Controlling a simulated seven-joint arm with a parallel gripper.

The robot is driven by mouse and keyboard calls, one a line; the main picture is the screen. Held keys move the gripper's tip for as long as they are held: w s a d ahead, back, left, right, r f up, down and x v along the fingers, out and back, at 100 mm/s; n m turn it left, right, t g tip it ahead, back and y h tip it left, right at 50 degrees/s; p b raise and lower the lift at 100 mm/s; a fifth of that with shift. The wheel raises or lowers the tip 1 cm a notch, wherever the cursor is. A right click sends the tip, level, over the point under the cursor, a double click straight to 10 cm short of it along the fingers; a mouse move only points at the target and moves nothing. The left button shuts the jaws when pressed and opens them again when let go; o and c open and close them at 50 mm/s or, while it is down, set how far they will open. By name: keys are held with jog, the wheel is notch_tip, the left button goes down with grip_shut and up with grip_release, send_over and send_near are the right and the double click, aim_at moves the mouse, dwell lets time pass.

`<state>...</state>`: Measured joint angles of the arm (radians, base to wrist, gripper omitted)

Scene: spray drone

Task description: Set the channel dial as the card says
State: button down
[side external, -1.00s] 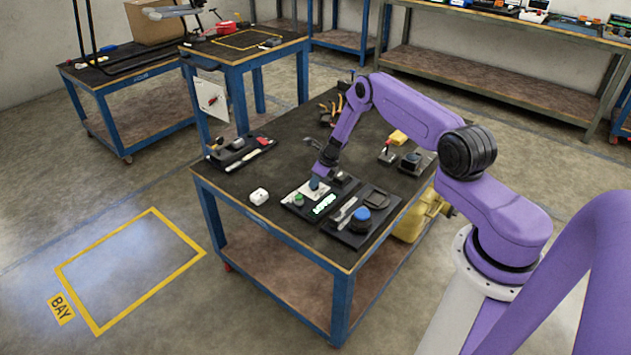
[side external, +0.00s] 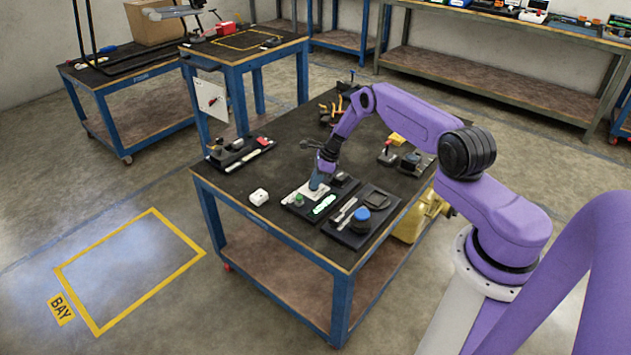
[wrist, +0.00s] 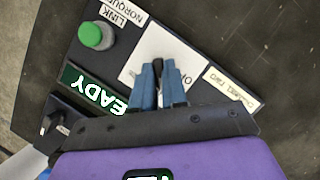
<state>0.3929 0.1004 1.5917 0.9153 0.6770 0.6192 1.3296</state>
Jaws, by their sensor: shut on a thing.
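The channel dial has a small black knob (wrist: 158,67) on a white plate (wrist: 140,58), with part of its lettering hidden by my fingers. My gripper (wrist: 159,85) has its blue fingertips on either side of the knob and is shut on it. In the side external view my gripper (side external: 317,183) points down at the control panel (side external: 296,210). A white card (wrist: 227,88) beside the plate appears to read "CHANNEL TWO". Which mark the dial points to is hidden.
A green button (wrist: 96,36) sits by a "LINK" label. A lit display (wrist: 92,88) shows green letters, partly covered, seemingly "READY". A second panel with a blue knob (side external: 361,214) stands to the right. A white object (side external: 259,197) lies left of the panel.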

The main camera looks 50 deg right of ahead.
dwell(0.5)
jog(key=c, duration=1.2)
grip_release()
jog(key=shift+o, duration=0.2)
jog(key=v, duration=1.7)
jog(key=shift+d, duration=0.25)
jog(key=shift+s+r, duration=0.1)
